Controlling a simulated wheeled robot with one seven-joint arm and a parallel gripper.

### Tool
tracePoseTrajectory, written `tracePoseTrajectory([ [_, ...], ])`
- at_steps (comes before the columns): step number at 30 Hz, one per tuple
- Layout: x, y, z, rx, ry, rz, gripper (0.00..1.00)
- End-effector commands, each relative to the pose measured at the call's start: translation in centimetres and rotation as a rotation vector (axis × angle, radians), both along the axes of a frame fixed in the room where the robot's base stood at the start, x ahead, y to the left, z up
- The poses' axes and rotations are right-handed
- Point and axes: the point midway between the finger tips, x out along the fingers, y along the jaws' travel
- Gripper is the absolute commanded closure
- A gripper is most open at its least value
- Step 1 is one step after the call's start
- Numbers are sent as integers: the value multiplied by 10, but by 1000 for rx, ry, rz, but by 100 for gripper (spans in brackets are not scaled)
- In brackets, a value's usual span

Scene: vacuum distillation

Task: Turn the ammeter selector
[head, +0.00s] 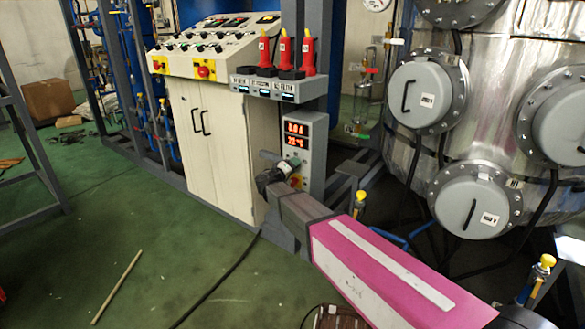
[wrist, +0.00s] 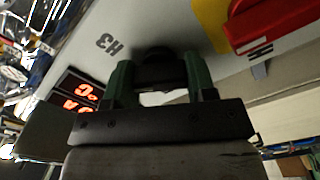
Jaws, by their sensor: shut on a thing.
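The knob itself is hidden there behind my gripper. Its pointer direction cannot be made out.
A red switch on a yellow plate (wrist: 275,20) is close beside my gripper in the wrist view. Several red-handled switches (head: 283,50) stand on a ledge above the meter box. A cream control cabinet (head: 210,140) is to the left, a large metal vessel (head: 480,90) to the right.

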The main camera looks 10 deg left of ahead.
Motion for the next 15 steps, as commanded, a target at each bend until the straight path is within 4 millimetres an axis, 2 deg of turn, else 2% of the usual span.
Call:
tracePoseTrajectory([
  [15, 0, 0, -1, -362, 151, -1, 73],
])
